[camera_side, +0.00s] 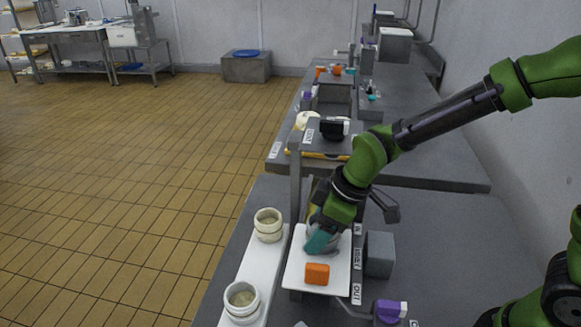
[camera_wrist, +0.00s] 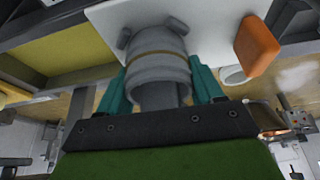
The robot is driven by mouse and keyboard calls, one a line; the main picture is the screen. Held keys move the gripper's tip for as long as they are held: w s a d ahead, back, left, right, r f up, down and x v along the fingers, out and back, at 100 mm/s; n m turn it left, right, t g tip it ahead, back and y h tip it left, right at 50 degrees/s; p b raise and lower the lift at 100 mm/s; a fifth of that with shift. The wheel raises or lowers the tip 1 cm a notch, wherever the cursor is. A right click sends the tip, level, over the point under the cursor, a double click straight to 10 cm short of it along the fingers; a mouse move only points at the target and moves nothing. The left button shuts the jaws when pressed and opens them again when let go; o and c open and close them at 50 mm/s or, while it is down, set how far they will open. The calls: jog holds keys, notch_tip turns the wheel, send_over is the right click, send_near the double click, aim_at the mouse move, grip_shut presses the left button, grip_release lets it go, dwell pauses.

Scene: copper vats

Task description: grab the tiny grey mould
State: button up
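The grey mould (camera_wrist: 157,68) is a round, stepped cup with a thin tan band and small lugs, seen between my teal fingers in the wrist view. In the side view the mould (camera_side: 331,240) is partly hidden by my gripper (camera_side: 320,238), over the white board (camera_side: 295,272). In the wrist view one finger of my gripper (camera_wrist: 160,82) lies on each side of the mould, both close against its wall. Whether they press on it is unclear. The mould's contact with the board is not clearly shown.
An orange block (camera_side: 317,273) lies on the board just in front of the mould. Two cream moulds (camera_side: 268,224) stand on a white strip to the left. A grey box (camera_side: 379,254) is to the right, and a purple object (camera_side: 390,311) is at the front right.

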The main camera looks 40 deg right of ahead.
jog(key=c, duration=0.5)
jog(key=shift+r, duration=0.15)
